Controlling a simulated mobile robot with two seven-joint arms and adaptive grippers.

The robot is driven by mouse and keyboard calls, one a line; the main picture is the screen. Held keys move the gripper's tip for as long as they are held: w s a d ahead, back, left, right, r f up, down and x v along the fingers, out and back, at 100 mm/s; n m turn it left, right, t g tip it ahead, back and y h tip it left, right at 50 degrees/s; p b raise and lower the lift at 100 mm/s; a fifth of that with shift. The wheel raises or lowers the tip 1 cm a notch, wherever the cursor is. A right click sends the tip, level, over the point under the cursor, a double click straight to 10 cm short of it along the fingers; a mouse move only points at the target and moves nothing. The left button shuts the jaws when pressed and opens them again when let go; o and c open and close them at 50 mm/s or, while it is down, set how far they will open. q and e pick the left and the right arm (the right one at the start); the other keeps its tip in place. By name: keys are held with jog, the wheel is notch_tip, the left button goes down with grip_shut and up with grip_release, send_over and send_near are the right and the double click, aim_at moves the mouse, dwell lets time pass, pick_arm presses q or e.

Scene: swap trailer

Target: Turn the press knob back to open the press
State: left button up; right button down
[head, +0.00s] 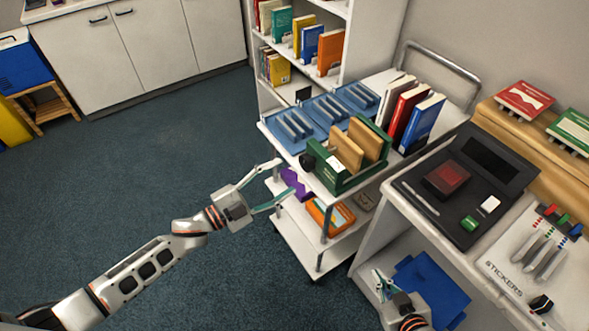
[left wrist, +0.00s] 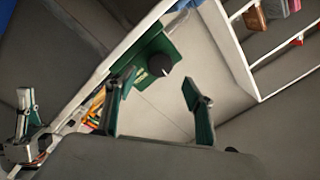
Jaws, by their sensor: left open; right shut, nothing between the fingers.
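The press is a green frame (head: 340,182) holding upright wooden boards (head: 346,150) on the top shelf of a white cart. Its black round knob (head: 307,161) is on its left end, facing my left arm. My left gripper (head: 287,176) is open and empty, just left of and below the knob. In the left wrist view, the knob (left wrist: 159,66) with a white mark shows beyond and between the open fingers (left wrist: 158,85), nearer the left finger, apparently untouched. My right gripper (head: 379,281) is shut and empty, low in front of the desk.
The white cart (head: 293,233) also carries blue trays (head: 297,124) and standing books (head: 410,113). Purple and orange items lie on its lower shelf. A desk with a black device (head: 466,185) and a stickers panel (head: 530,255) is at right. Open floor lies left.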

pick_arm(q)
jog(key=shift+v, duration=1.95)
jog(key=s+a+f+n+y, duration=0.5)
jog(key=s+f+n+y, duration=0.1)
jog(key=s+f+n, duration=0.2)
jog(key=s+a+f+n+y, duration=0.6)
jog(key=s+f+n, duration=0.1)
jog(key=s+n, duration=0.1)
jog(key=shift+s+a+f+n+g, duration=0.25)
jog(key=shift+s+f+n+g, duration=0.15)
